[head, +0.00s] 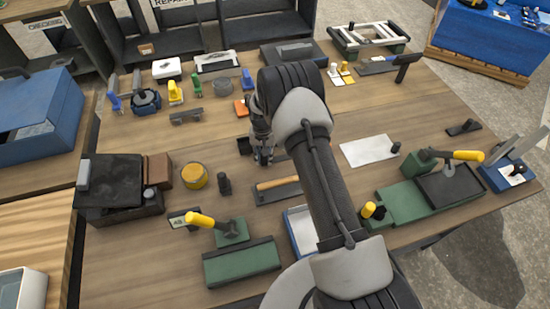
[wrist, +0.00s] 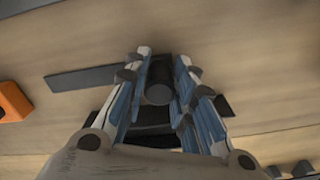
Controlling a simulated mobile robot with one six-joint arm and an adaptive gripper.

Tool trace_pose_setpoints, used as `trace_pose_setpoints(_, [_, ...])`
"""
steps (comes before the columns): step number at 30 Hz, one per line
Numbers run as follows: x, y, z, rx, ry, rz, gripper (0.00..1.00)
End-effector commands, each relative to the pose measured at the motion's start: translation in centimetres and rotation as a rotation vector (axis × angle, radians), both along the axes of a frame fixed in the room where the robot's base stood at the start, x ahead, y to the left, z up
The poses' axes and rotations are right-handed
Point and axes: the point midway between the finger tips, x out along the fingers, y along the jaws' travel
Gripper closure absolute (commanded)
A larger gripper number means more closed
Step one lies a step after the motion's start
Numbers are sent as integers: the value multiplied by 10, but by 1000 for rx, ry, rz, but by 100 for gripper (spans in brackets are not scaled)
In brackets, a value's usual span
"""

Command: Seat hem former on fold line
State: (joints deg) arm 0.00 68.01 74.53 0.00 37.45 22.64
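My gripper (head: 263,160) points down over the middle of the workbench. In the wrist view its two fingers (wrist: 164,60) are apart, with a dark round knob (wrist: 158,94) between them. A narrow gap shows on the knob's right side, so the fingers do not look closed on it. A dark base (wrist: 155,134) lies under the knob, partly hidden by the fingers. In the head view a dark block (head: 244,146) shows just left of the gripper. I cannot tell for certain which piece is the hem former, and no fold line is clearly visible.
A white sheet (head: 366,151) lies right of my arm. Green fixtures with yellow handles stand at the front (head: 242,263) and right (head: 402,203). A wooden-handled tool (head: 278,184) lies near the gripper. An orange piece (head: 241,107) lies behind it. Bare wood shows between gripper and rear tools.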

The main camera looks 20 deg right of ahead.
Motion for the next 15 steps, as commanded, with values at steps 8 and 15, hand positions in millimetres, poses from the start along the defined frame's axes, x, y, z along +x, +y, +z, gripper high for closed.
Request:
trace_pose_setpoints(8, [0, 0, 0, 0, 0, 0, 98])
trace_pose_setpoints(15, [0, 0, 1, 0, -1, 0, 100])
